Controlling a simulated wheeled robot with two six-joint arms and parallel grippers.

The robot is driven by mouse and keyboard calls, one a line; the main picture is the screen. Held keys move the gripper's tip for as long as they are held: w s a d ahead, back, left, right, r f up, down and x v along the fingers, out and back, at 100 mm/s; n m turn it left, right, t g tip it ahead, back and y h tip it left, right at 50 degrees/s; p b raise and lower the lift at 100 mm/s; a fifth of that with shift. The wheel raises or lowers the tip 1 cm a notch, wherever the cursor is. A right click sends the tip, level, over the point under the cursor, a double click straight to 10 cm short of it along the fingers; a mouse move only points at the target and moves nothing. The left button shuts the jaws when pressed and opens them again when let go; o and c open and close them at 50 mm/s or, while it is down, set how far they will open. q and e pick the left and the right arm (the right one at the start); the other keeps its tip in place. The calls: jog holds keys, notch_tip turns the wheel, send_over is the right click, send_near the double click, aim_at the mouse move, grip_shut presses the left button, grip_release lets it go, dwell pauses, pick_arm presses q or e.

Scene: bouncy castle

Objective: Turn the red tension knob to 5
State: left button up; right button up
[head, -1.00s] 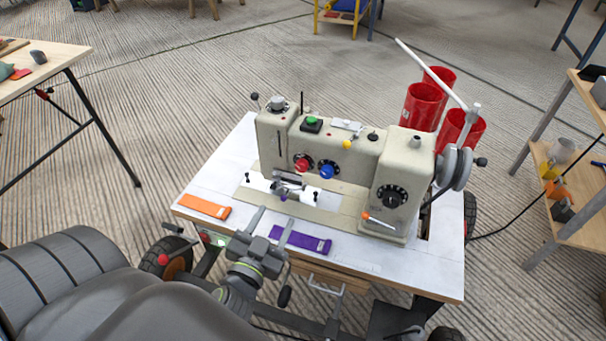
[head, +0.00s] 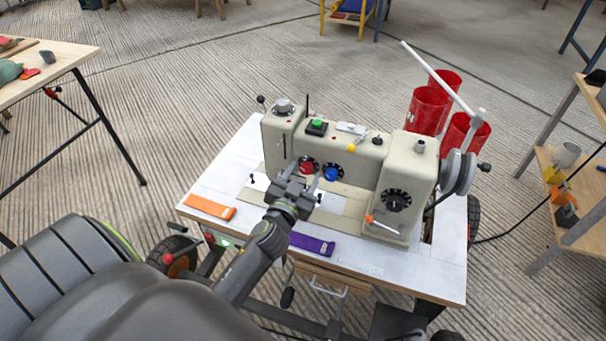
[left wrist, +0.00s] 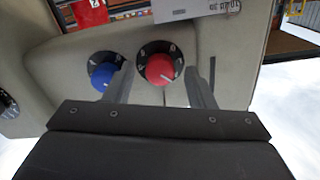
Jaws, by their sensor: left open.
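The red tension knob (head: 306,168) sits on a black numbered dial on the front of the beige sewing machine (head: 345,158). My right gripper is not in view.
The white machine table (head: 225,185) holds an orange strip (head: 208,207) and a purple strip (head: 312,244) at its front. An orange-tipped lever (head: 370,219) and a black dial (head: 396,200) are at the machine's right. Red cylinders (head: 428,108) stand behind.

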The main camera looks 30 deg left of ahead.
pick_arm(q)
jog(key=shift+w, duration=0.15)
jog(key=shift+c, duration=0.3)
jog(key=c, duration=0.9)
jog(key=shift+m, duration=0.4)
